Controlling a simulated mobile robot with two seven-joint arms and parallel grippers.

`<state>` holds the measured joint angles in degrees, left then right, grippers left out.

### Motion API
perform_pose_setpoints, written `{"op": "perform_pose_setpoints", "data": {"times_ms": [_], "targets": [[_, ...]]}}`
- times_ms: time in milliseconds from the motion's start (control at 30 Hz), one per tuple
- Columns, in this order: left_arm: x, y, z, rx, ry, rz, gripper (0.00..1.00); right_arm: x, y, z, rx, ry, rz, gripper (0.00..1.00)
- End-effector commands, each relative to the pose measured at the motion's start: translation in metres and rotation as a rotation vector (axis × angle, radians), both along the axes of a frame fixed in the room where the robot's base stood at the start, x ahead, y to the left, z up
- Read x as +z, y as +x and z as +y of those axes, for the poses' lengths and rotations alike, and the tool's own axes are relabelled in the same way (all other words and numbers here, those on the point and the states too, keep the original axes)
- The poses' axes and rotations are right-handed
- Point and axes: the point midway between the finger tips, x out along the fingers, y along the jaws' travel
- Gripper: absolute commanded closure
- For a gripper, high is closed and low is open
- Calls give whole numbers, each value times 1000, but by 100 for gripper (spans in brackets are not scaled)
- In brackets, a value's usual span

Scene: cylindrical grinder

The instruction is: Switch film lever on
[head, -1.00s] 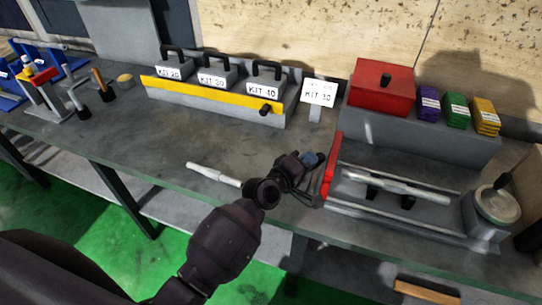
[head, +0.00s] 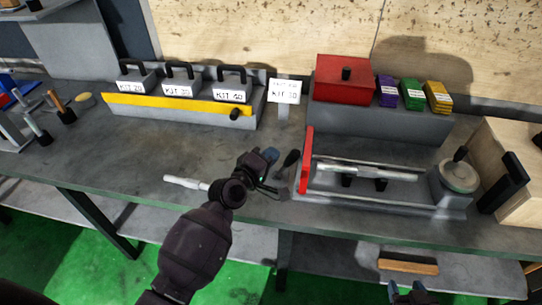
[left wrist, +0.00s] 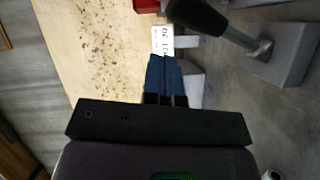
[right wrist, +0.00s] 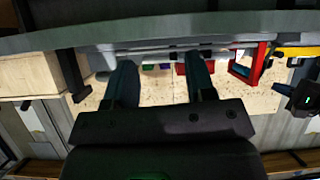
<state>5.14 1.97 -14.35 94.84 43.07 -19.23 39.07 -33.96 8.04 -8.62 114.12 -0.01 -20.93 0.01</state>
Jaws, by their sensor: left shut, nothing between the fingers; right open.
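A lever (head: 286,165) with a dark handle stands on the bench just left of the grinder's red plate. In the left wrist view the lever (left wrist: 205,18) shows a dark grip and a metal shaft running into a grey block (left wrist: 282,55). I cannot tell its setting. My left gripper (head: 271,155) is shut and empty, just left of the lever; in the left wrist view its blue fingers (left wrist: 163,75) are together below the grip, seemingly apart from it. My right gripper (head: 412,290) is open and empty, low at the front of the bench.
The grinder bed (head: 395,200) holds a bar (head: 365,171), with a red plate (head: 307,160) at its left and a round dial (head: 459,177) at its right. A white-grey rod (head: 186,183) lies by the front edge. Kit boxes (head: 180,100) and a red box (head: 345,80) stand behind.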

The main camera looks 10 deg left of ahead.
Motion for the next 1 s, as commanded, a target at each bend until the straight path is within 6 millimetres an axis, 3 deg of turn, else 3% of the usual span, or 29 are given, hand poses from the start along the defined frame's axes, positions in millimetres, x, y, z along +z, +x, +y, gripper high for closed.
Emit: {"op": "perform_pose_setpoints", "data": {"times_ms": [200,500,1000], "targets": [[6,-40,20,2,-1,2,100,-10,-9,0,-5,3,25,50],[14,-78,39,0,1,2,100,-12,-12,-4,-6,-4,31,50],[17,-87,43,0,0,2,100,-7,-5,-2,-1,-3,15,50]]}}
